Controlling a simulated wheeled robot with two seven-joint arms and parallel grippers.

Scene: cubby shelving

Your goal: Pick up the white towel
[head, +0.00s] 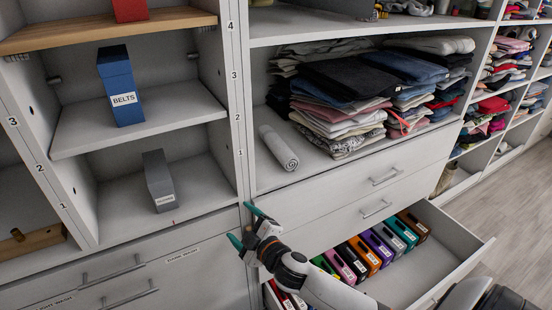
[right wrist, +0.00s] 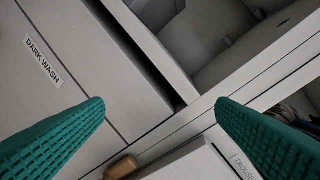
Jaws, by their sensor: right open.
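The white towel (head: 279,147) is a rolled cylinder lying on the shelf, left of the folded clothes. My right gripper (head: 243,224) is in front of the cabinet, below and left of the towel in the head view. Its green fingers are apart, with nothing between them. In the right wrist view the open fingers (right wrist: 160,104) face the cabinet fronts and a shelf edge. The towel cannot be made out there. My left gripper is not in view.
Folded clothes (head: 340,95) are stacked right of the towel. An open drawer (head: 440,235) with several coloured boxes juts out below. Upright dividers separate this shelf from the left cubbies, which hold a blue BELTS box (head: 121,85) and a grey box (head: 159,180).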

